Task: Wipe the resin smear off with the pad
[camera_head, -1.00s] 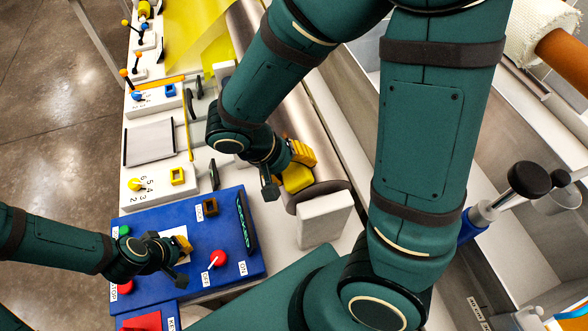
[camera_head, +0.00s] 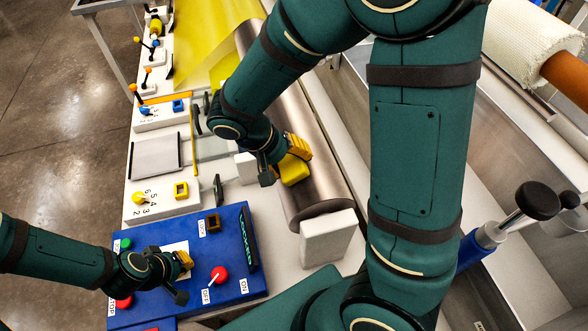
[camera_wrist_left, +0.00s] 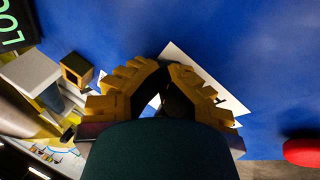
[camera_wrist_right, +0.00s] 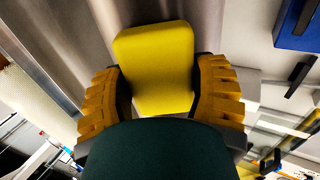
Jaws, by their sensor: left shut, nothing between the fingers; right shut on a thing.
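The yellow pad (camera_head: 294,172) is held between the fingers of my right gripper (camera_head: 290,160), over the upper side of the metal roller (camera_head: 315,160). The pad also fills the space between the fingers in the right wrist view (camera_wrist_right: 155,68), with the metal surface behind it. I cannot tell whether it touches the roller. I cannot make out a resin smear; the arm and pad hide part of the roller. My left gripper (camera_head: 186,262) is shut and empty above the blue control panel (camera_head: 235,285). Its fingertips meet in the left wrist view (camera_wrist_left: 165,63).
The panel carries a red-topped switch (camera_head: 219,274), a green button (camera_head: 126,244) and a red button (camera_head: 124,302). A white block (camera_head: 328,237) stands at the roller's near end. Yellow sheet (camera_head: 215,45) runs at the back. My right arm covers much of the right side.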

